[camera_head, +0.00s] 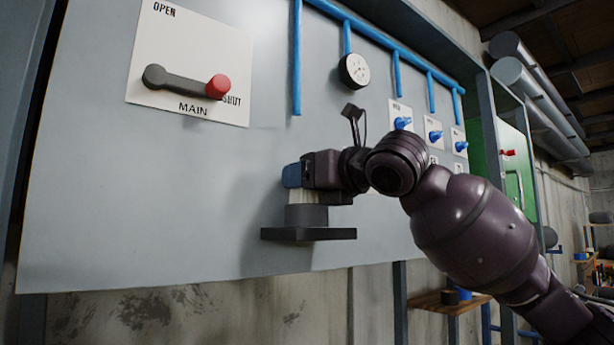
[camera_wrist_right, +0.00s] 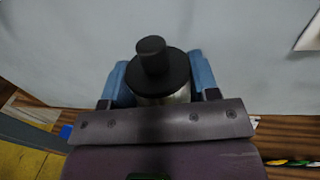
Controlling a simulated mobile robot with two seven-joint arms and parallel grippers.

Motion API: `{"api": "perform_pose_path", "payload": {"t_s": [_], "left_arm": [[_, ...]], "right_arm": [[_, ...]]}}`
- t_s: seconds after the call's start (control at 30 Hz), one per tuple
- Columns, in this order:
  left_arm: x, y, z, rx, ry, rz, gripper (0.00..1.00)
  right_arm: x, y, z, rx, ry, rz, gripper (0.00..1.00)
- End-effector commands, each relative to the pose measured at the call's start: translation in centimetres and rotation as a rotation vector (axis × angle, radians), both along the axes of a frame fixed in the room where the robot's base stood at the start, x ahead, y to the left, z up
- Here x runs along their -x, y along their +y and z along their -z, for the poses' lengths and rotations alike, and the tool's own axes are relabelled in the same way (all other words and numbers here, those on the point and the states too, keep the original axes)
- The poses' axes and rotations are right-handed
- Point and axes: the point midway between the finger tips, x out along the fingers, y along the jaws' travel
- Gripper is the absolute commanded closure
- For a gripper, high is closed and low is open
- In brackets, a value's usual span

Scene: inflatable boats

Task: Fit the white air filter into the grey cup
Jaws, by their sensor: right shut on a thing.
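My right gripper (camera_head: 291,178) is at the grey panel, with its blue finger pads shut on the white air filter (camera_head: 298,196). The filter's pale lower part shows just under the fingers, directly over the grey cup (camera_head: 306,214). Its lower end meets the cup's rim in this view; I cannot tell how far inside it is. In the right wrist view the filter (camera_wrist_right: 165,99) is between the two blue pads (camera_wrist_right: 160,88), with a black disc and knob at its end. The cup is not clearly visible there. My left gripper is not in view.
The cup stands on a small dark shelf (camera_head: 308,234) fixed to the grey panel (camera_head: 150,200). A red-knobbed main lever (camera_head: 188,82) is at upper left. Blue pipes (camera_head: 391,45), a round gauge (camera_head: 354,71) and blue valves (camera_head: 434,135) are at upper right.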

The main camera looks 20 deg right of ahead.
Motion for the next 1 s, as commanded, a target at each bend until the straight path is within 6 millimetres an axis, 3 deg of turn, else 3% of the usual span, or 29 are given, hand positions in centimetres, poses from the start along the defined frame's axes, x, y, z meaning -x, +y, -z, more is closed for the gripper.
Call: {"api": "perform_pose_path", "payload": {"t_s": [0.07,0.1,0.23,0.63,1.0], "left_arm": [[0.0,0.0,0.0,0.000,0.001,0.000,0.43],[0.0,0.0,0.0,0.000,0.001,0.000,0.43],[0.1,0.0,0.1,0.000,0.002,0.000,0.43],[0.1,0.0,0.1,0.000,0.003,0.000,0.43],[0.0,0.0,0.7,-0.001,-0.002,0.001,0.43]], "right_arm": [[0.0,0.0,0.2,0.000,0.000,0.000,0.69],[0.0,0.0,0.1,0.000,0.000,0.000,0.39],[0.0,0.0,0.1,0.000,0.000,0.000,0.19],[0.0,0.0,-0.6,-0.002,0.000,0.000,0.19],[5.8,-3.2,-0.4,0.002,-0.002,0.005,0.19]]}}
